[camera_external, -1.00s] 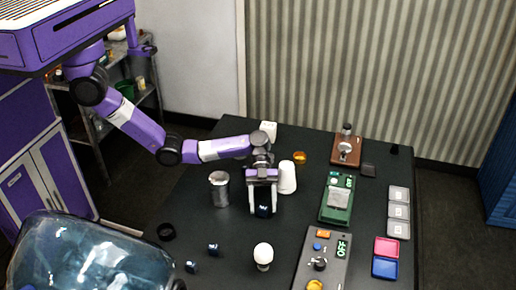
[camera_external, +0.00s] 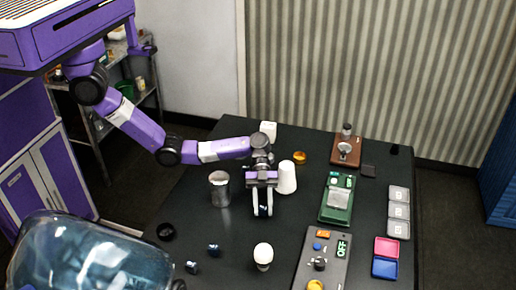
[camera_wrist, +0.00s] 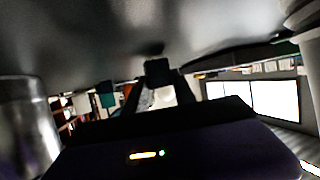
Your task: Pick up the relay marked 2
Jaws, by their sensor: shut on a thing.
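My gripper (camera_external: 262,212) points down over the table and is shut on a small dark blue relay (camera_external: 263,210), mostly hidden between the fingers. The relay looks at or close to the table top. I cannot read its mark. In the wrist view a dark block (camera_wrist: 158,69) shows between the fingers, likely the same relay. Two more small dark blue relays lie to the lower left in the external view, one upper (camera_external: 213,250) and one lower (camera_external: 192,267). Their marks are too small to read.
A metal cup (camera_external: 220,189) stands left of my gripper and a white cylinder (camera_external: 287,178) right of it. A white bulb (camera_external: 263,256) stands in front. A green device (camera_external: 337,204) and a grey panel (camera_external: 320,252) lie to the right. A black ring (camera_external: 166,232) lies left.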

